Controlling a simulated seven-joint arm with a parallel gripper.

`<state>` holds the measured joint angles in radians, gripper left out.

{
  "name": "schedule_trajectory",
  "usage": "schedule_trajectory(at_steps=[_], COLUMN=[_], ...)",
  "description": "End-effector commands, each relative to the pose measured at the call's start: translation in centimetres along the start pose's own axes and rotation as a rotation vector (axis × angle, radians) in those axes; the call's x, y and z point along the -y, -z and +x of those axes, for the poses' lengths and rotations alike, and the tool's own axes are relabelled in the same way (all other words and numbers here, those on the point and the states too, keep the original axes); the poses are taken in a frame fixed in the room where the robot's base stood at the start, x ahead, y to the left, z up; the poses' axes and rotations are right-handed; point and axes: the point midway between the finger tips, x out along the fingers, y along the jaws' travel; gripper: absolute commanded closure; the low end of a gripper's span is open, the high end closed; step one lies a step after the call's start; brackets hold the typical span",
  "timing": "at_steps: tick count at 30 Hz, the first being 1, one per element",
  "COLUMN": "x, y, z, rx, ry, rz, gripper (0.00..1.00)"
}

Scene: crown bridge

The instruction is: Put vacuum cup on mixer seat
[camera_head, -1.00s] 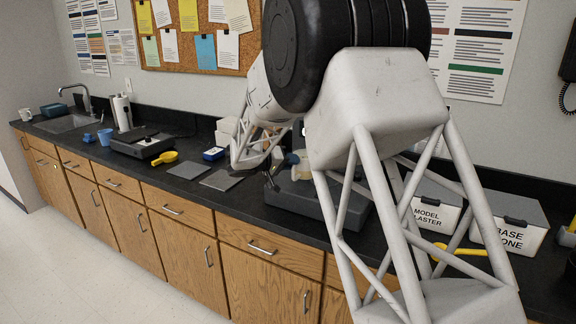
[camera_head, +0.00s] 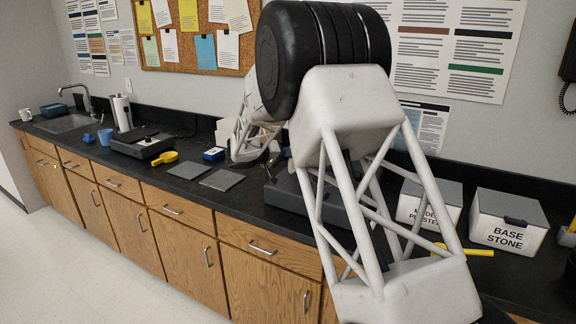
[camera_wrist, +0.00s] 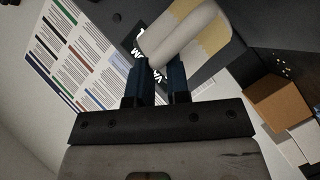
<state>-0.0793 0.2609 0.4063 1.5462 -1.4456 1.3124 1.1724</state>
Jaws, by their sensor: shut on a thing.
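In the wrist view my gripper (camera_wrist: 161,82) has its two dark blue fingers close together at a cream, rounded, handle-like part. This part appears to belong to the vacuum cup (camera_wrist: 203,38), a pale body with a yellowish band. The fingers are shut on it. Dark grey surface with white lettering, partly hidden, lies behind it; it appears to be the vacuum mixer (camera_wrist: 128,32). In the head view the mixer's grey block (camera_head: 284,197) stands on the counter, partly behind my arm. The gripper and cup are mostly hidden there, and the seat cannot be made out.
Two grey flat pads (camera_head: 222,180) lie left of the mixer. A yellow scoop (camera_head: 165,158) and a dark device (camera_head: 141,143) are farther left. White boxes, including the base stone box (camera_head: 508,222), stand to the right. A wall with posters is behind.

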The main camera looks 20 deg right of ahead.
Motion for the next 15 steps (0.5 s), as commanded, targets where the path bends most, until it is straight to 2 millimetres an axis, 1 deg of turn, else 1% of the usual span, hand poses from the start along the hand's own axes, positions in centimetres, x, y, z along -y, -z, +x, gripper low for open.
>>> schedule_trajectory(at_steps=[5,12,15], x=[0.5,2.4,2.8], y=[-0.3,-1.6,-1.8], z=[0.1,0.8,0.8], rx=[0.000,0.001,0.000], ry=[0.000,0.000,0.000], rz=[-0.001,-0.002,0.000], gripper=[1.00,1.00,1.00])
